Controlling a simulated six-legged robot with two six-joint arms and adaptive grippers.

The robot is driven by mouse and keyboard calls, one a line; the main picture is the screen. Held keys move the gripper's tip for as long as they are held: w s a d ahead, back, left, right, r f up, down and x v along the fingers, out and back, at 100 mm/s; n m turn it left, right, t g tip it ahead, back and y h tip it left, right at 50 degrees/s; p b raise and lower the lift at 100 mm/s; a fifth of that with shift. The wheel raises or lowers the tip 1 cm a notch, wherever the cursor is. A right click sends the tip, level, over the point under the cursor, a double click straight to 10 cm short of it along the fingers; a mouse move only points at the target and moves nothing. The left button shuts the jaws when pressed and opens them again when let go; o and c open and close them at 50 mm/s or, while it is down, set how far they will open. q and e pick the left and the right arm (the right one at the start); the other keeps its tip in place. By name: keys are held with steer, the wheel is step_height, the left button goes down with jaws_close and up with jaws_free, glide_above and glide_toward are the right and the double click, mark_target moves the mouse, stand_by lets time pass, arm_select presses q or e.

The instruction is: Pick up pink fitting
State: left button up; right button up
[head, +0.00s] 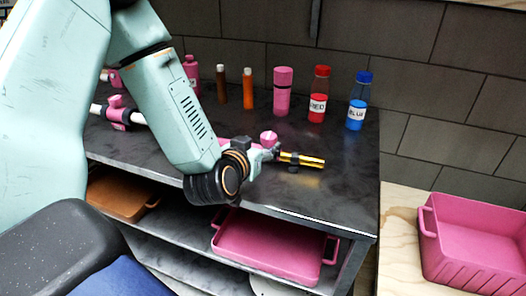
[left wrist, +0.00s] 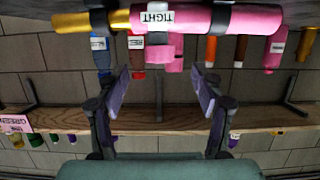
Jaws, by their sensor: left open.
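The pink fitting (head: 268,138) shows in the head view only in part, beside a gold pipe (head: 302,159) on the dark counter. My left arm covers the rest of it. In the left wrist view, which is upside down, the pink fitting (left wrist: 200,18) lies across the top edge with a "TIGHT" label and a pink handle, and the gold pipe (left wrist: 70,21) adjoins it. My left gripper (left wrist: 162,92) is open and empty there, its fingers apart and clear of the fitting. In the head view my left gripper (head: 262,152) is close to the fitting. My right gripper is not in view.
Several bottles stand along the back of the counter (head: 345,190), including a red one (head: 318,95) and a blue one (head: 358,102). Another pink fitting (head: 117,112) sits on a white pipe at left. A pink tray (head: 270,245) is on the shelf below; a pink bin (head: 475,240) stands right.

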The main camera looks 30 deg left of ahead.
mark_target(266, 141)
arm_select(q)
steer(key=shift+w+d, duration=0.55)
steer(key=shift+w, duration=0.3)
steer(key=shift+w+f+b, duration=0.15)
steer(key=shift+w+b, duration=0.15)
steer(key=shift+w, duration=0.05)
steer(key=w+a+f, duration=0.1)
steer(key=w+a+f+b, duration=0.1)
steer(key=w, duration=0.1)
steer(key=shift+w+a, duration=0.3)
steer(key=shift+a, duration=0.1)
steer(key=shift+w+d+r, duration=0.1)
steer(key=shift+w+d, duration=0.25)
steer(key=shift+w, duration=0.1)
steer(key=shift+s+a, duration=0.1)
steer(key=shift+a, duration=0.35)
steer(key=shift+c, duration=0.6)
steer(key=shift+d, duration=0.35)
steer(key=c, duration=0.5)
steer(key=shift+a, duration=0.2)
steer(key=c, duration=0.4)
steer(key=shift+d, duration=0.1)
jaws_close()
step_height(266, 141, up, 9)
steer(key=p, duration=0.3)
steer(key=shift+r, duration=0.45)
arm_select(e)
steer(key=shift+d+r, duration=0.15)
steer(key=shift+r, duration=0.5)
